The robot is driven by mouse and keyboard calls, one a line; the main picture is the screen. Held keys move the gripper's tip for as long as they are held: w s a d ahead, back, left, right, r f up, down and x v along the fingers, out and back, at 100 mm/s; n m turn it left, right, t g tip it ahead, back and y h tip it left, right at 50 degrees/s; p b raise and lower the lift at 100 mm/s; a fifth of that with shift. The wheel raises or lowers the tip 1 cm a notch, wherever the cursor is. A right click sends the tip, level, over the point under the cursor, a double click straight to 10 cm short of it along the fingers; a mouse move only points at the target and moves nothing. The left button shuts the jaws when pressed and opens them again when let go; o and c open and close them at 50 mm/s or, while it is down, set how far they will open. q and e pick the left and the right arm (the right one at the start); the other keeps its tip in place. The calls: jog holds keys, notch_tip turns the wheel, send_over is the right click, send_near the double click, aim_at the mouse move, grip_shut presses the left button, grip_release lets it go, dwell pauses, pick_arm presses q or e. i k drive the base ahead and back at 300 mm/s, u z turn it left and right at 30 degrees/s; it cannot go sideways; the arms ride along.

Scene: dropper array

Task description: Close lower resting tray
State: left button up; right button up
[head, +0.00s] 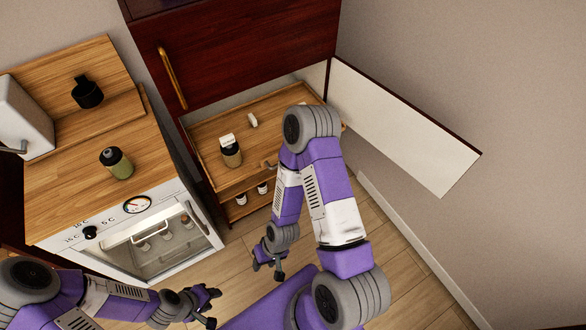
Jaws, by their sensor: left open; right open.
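A wooden tray (205,135) stands out of the dark red cabinet, with a dark bottle (231,153) and a small white item (252,120) on it. Below it is a lower wooden tray (236,210) with small dark bottles (241,199) on it, also extended; my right arm hides part of both. A handle (267,164) shows at the upper tray's front edge. My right gripper (268,267) is open and empty, in front of the lower tray and apart from it. My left gripper (206,307) is open and empty, near the bottom, in front of the white oven-like unit.
The white unit (70,240) with a glass door (155,245) stands left of the trays. Its wooden top carries a green bottle (117,163) and a black container (87,92). An open cabinet door (400,125) juts out at right. Wooden floor (400,250) is clear at right.

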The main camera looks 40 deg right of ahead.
aim_at(260, 145)
jog(key=z, duration=0.9)
jog(key=i, duration=0.45)
jog(key=u, duration=0.9)
jog(key=k, duration=0.65)
jog(key=z, duration=0.3)
jog(key=i, duration=0.5)
